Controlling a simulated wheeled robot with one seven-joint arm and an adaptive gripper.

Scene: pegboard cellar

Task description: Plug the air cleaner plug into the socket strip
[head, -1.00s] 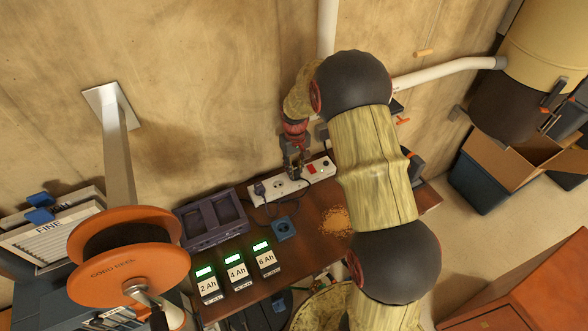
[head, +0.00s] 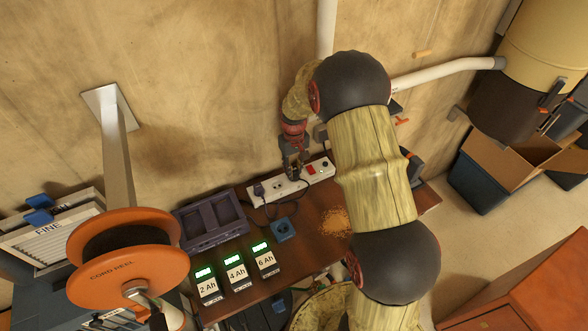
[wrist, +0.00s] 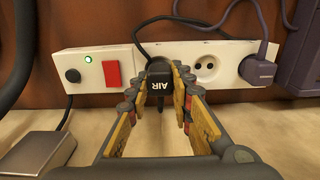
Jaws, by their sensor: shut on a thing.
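The white socket strip (head: 318,169) lies along the back of the bench against the wall. It fills the upper part of the wrist view (wrist: 93,60). My gripper (head: 292,178) is over the middle of the strip, its fingers (wrist: 160,90) shut on the black plug marked AIR (wrist: 159,88). The plug is against or just in front of the strip, between the red switch and an empty round socket (wrist: 205,68). The outlet behind the plug is hidden, and I cannot tell whether its pins are in. A black cord runs from the plug.
A purple plug (wrist: 258,70) occupies the strip beside the empty socket. A purple tray (head: 212,222), a blue socket-like block (head: 283,230) and three labelled chargers (head: 236,270) stand on the bench. An orange cord reel (head: 128,250) is at left.

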